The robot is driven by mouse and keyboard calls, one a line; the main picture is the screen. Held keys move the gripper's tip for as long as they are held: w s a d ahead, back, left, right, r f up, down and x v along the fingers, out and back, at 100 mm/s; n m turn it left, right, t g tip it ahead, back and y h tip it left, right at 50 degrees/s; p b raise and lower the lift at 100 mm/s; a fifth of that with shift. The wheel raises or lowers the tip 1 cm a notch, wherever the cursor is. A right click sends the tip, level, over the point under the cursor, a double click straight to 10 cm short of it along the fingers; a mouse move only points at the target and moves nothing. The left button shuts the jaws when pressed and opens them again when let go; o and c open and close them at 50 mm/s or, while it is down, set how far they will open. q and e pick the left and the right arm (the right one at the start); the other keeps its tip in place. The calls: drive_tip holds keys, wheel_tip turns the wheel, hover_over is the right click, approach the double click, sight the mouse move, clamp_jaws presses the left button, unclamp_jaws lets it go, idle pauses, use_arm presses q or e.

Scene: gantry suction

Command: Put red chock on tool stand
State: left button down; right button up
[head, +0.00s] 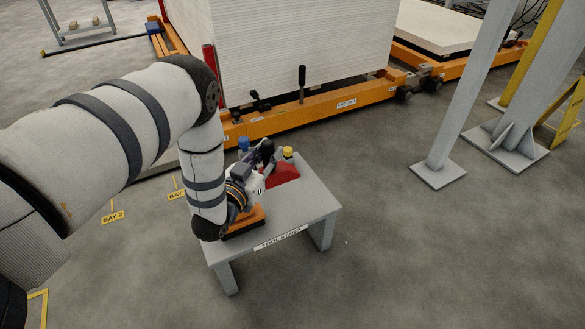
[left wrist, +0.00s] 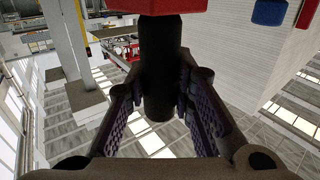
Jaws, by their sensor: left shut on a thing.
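The red chock (head: 283,175) is over the top of the grey tool stand (head: 302,208), toward its back. I cannot tell if its underside touches the stand. In the left wrist view, the fingers of my left gripper (left wrist: 160,105) close on this black cylinder (left wrist: 158,70), with a red body (left wrist: 160,6) at the top edge. My left arm hides part of the stand's left side. My right gripper is not in view.
An orange block (head: 245,222) lies at the stand's front left. A yellow-topped item (head: 288,152) and a blue-topped item (head: 243,143) are at its back. Behind stands an orange rail frame (head: 325,112) with a white stack (head: 300,50). Grey posts (head: 460,90) rise at right. The stand's right part is clear.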

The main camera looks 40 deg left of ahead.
sight(298, 176)
use_arm(q)
drive_tip(key=w+d+f+b, duration=0.1)
drive_tip(key=w+f, duration=0.1)
drive_tip(key=w+d+f+b, duration=0.1)
drive_tip(key=w+f, duration=0.1)
drive_tip(key=w+d+f+b, duration=0.1)
drive_tip(key=w+f+b, duration=0.1)
drive_tip(key=f, duration=0.1)
drive_tip(key=shift+d, duration=0.4)
drive_tip(key=f, duration=0.1)
drive_tip(key=f+b, duration=0.2)
drive_tip(key=shift+w+d+f, duration=0.15)
drive_tip(key=shift+w+f, duration=0.1)
drive_tip(key=shift+f, duration=0.05)
drive_tip(key=shift+r, duration=0.25)
drive_tip(key=shift+f, duration=0.1)
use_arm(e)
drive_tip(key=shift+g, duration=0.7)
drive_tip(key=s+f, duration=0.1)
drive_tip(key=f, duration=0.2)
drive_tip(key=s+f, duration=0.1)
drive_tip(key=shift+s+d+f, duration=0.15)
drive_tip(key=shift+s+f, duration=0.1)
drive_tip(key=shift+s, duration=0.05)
use_arm(q)
drive_tip(key=c, duration=1.8)
unclamp_jaws()
drive_tip(key=shift+f, duration=0.2)
drive_tip(key=o, duration=0.4)
